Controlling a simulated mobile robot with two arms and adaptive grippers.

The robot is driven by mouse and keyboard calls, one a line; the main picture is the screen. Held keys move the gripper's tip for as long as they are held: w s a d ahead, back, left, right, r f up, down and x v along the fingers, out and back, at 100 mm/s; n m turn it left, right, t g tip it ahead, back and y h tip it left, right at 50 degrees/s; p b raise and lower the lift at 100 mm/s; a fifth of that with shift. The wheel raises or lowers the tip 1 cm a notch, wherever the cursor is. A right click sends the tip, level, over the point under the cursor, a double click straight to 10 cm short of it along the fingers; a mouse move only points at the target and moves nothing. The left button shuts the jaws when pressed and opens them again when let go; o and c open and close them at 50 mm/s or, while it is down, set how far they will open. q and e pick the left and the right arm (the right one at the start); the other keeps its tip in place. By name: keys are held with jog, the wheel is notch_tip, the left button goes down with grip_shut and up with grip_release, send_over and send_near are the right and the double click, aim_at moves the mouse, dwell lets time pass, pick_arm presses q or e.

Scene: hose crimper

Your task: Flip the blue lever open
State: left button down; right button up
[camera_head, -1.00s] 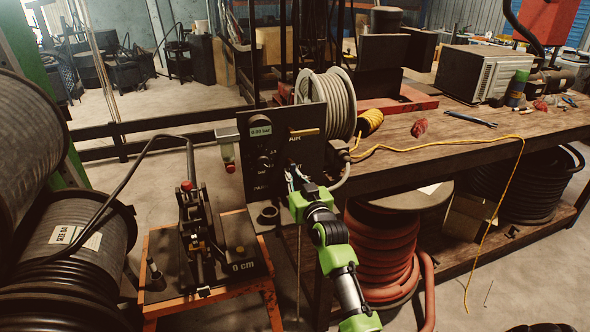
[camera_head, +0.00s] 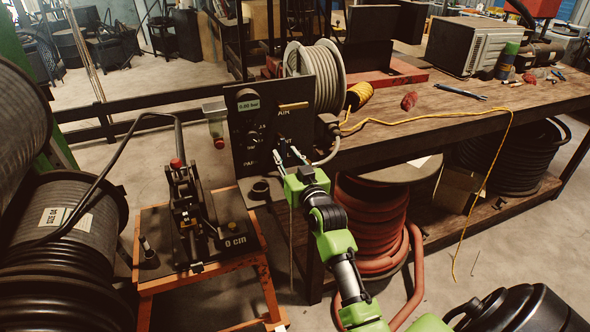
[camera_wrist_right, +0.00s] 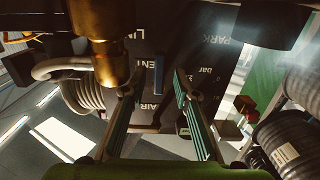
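A dark control panel (camera_head: 268,125) with a small display, white lettering and a yellow handle stands at the bench's left end. My right gripper (camera_head: 289,158) is close in front of the panel's lower right. My left gripper is not in view.
A red-knobbed crimper (camera_head: 185,190) stands on an orange-framed stand left of the panel. A grey hose reel (camera_head: 327,80) is behind the panel. A brass fitting (camera_wrist_right: 105,62) is close to the fingers in the wrist view. A red hose coil (camera_head: 372,225) lies under the wooden bench (camera_head: 440,108).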

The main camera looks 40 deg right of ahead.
jog(key=v, duration=0.8)
jog(key=shift+s, duration=0.2)
jog(key=shift+a, duration=0.1)
